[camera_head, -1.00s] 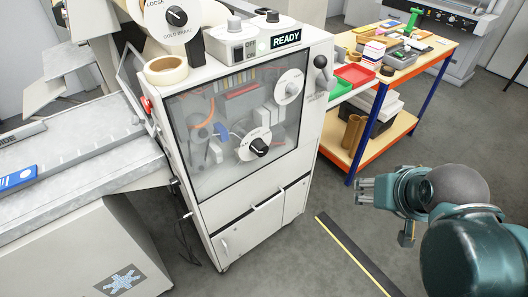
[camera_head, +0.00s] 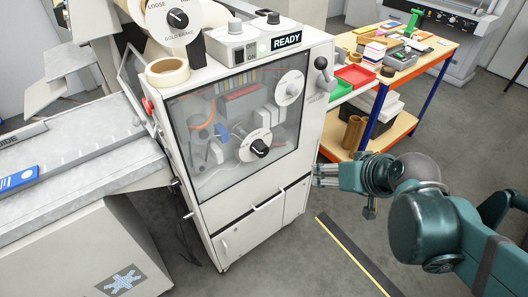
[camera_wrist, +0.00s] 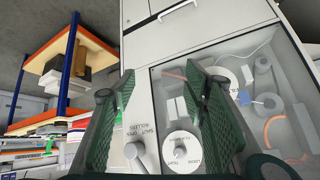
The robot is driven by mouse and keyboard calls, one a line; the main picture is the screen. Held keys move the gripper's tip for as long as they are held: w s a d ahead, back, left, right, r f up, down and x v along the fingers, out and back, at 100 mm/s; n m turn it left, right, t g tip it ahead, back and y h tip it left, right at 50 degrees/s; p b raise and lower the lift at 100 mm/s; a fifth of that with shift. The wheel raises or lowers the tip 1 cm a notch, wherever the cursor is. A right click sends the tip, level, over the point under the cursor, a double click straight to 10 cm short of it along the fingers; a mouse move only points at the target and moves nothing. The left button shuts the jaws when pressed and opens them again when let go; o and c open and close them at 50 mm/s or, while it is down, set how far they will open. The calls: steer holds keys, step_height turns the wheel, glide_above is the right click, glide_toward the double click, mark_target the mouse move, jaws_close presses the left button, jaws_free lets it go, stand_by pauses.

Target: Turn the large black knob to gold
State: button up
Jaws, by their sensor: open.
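A large black knob (camera_head: 260,147) sits on a white round dial on the clear front window of the white cabinet; its lettering is too small to read. Another black knob (camera_head: 178,17) sits on a white dial marked LOOSE and GOLD BRAKE at the top. My gripper (camera_head: 324,175) is open and empty, right of and below the window knob, close to the cabinet's right side and apart from the knob. In the wrist view my open fingers (camera_wrist: 162,95) frame the cabinet front; the right finger partly hides the large white dial (camera_wrist: 229,78) and its knob.
A smaller dial with a grey knob (camera_head: 291,88) is on the window's upper right, with a lever (camera_head: 321,64) beside it. A READY display (camera_head: 286,39) is on top. A laden wooden bench (camera_head: 415,72) stands behind my arm. The floor before the cabinet is clear.

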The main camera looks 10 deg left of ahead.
mark_target(264, 152)
steer(key=w+a+f+n+y, duration=0.1)
steer(key=w+a+n+y, duration=0.1)
steer(key=a, duration=0.5)
steer(key=w+a+f+n+t+y, duration=0.1)
steer(key=w+a+y, duration=0.3)
steer(key=a, duration=0.4)
steer(key=shift+w+f+n+y+p, duration=0.45)
steer(key=shift+w+f+n, duration=0.15)
steer(key=shift+w+n, duration=0.25)
steer(key=shift+s+a, duration=0.1)
steer(key=shift+b+x, duration=0.9)
steer(key=shift+x, duration=3.05)
steer(key=c, duration=0.9)
